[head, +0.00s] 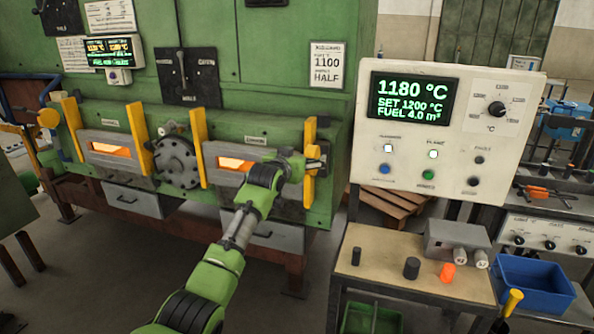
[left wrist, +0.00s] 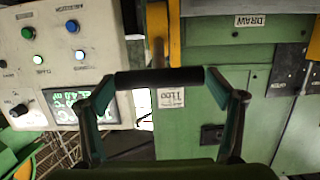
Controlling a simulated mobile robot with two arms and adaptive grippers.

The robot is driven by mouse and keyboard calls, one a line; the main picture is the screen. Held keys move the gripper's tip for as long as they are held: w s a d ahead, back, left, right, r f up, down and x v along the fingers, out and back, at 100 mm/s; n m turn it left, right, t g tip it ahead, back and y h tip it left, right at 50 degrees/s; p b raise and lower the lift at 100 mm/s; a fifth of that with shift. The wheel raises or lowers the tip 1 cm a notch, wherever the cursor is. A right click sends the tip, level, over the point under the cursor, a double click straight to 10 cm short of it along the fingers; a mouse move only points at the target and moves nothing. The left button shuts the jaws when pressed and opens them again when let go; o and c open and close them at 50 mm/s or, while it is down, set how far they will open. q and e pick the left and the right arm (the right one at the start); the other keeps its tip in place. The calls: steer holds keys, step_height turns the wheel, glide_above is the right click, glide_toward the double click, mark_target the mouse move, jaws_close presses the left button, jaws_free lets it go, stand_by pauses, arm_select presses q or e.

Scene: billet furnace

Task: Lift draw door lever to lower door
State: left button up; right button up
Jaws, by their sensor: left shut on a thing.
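The draw door (head: 222,180) is the right-hand grey door on the green furnace, with a glowing orange slot in it. My left gripper (head: 298,164) is at its right edge, beside the right yellow post (head: 310,135). In the left wrist view, the fingers (left wrist: 160,78) are shut on the dark grip of the draw door lever, a bar lying across between the fingertips. A brownish lever arm (left wrist: 158,45) runs from the bar to the picture's top. In the head view my gripper hides most of the lever. My right gripper is in neither view.
The control panel (head: 450,120), reading 1180 °C, stands close to the right of my left gripper. A bench (head: 385,275) with knobs and a blue bin (head: 535,285) is below it. The left door (head: 100,165) also glows. Floor at lower left is clear.

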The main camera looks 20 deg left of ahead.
arm_select(q)
steer(key=shift+w+r+p, duration=0.2)
steer(key=shift+r, duration=0.35)
steer(key=shift+w+r+p, duration=0.15)
steer(key=shift+r, duration=0.4)
steer(key=shift+w+r+g+p, duration=0.2)
steer(key=shift+r+g+p, duration=0.1)
steer(key=shift+g+p, duration=0.1)
steer(key=shift+w+r+g+p, duration=0.3)
steer(key=shift+w+r+p, duration=0.1)
steer(key=shift+r+p, duration=0.1)
steer(key=shift+w+r+g+p, duration=0.3)
steer(key=shift+w+p, duration=0.1)
steer(key=shift+p, duration=0.15)
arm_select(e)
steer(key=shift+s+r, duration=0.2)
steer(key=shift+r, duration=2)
arm_select(q)
steer(key=shift+f, duration=0.2)
steer(key=o, duration=1.6)
steer(key=shift+c, duration=0.2)
steer(key=v, duration=1.2)
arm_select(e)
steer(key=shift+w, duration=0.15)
arm_select(q)
steer(key=shift+w+d, duration=0.1)
